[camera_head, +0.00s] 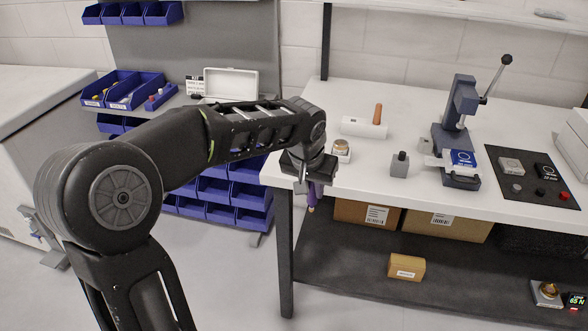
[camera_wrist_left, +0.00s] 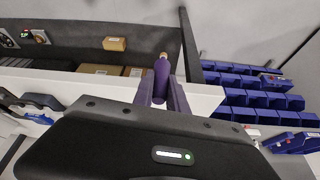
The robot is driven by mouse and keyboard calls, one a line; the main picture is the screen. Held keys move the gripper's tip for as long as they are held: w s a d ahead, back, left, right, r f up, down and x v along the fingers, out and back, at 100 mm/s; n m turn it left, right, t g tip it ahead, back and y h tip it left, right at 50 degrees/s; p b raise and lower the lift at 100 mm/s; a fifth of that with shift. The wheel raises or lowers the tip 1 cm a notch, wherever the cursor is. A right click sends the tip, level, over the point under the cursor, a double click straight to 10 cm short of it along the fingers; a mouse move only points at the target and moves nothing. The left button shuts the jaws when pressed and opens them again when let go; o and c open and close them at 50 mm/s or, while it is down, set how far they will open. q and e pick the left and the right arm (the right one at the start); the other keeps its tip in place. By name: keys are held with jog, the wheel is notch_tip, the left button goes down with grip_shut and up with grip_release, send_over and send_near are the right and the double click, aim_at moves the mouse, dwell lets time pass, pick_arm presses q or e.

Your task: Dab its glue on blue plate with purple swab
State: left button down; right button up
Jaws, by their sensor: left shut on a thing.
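My left gripper (camera_head: 308,187) hangs at the left front corner of the white bench, pointing down. It is shut on the purple swab (camera_head: 314,196), which points downward past the bench edge. In the left wrist view the purple swab (camera_wrist_left: 161,78) stands between the fingers (camera_wrist_left: 161,98), its tan tip free and touching nothing. The blue plate (camera_head: 463,158) with a white ring mark sits in the lever press (camera_head: 459,120), well right of the gripper. A small pot with a golden top (camera_head: 341,147) stands on the bench just right of the gripper. My right gripper is not seen.
A white block with an orange handle (camera_head: 365,127) and a grey block with a black knob (camera_head: 400,163) stand between gripper and press. A dark mat (camera_head: 533,185) with small parts lies at right. Blue bins (camera_head: 215,190) are left of the bench; boxes (camera_head: 405,266) are below.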

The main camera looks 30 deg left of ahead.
pick_arm(q)
jog(key=s+d+f+m+h, duration=0.1)
jog(key=d+f+m, duration=0.1)
jog(key=d+f, duration=0.8)
jog(key=shift+d, duration=1.05)
